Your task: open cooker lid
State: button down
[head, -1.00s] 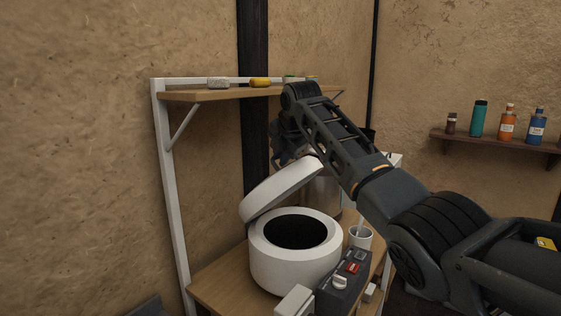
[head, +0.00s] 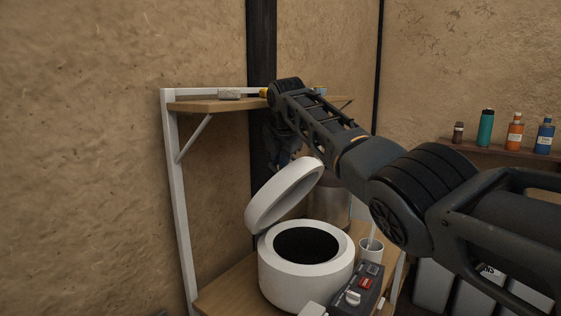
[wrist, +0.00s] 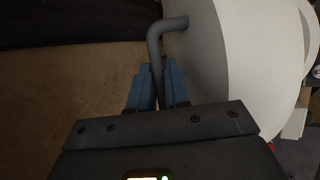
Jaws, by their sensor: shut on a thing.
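The white round cooker (head: 305,283) stands on the wooden shelf, its dark inside showing from above. Its white lid (head: 285,195) is tilted up steeply, hinged at the left rear side of the body. In the wrist view the lid (wrist: 235,75) fills the right side, with a grey bent handle (wrist: 157,50) on it. My gripper (wrist: 158,88) is shut on that handle, with blue fingers on both sides of it. In the head view the gripper is mostly hidden behind my arm, close to the lid's upper edge.
A metal pot (head: 330,203) stands behind the lid. An upper wooden shelf (head: 205,105) with small items is above. Bottles (head: 514,133) stand on a right wall shelf.

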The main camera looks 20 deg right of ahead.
jog(key=c, duration=1.4)
grip_release()
jog(key=shift+c, duration=0.2)
jog(key=shift+s+a+r, duration=0.1)
jog(key=shift+s+r, duration=0.1)
jog(key=shift+r, duration=0.15)
jog(key=shift+b+v, duration=0.55)
jog(key=shift+v, duration=0.45)
jog(key=b, duration=0.3)
send_near(287, 180)
jog(key=x, duration=0.5)
jog(key=shift+w, duration=0.15)
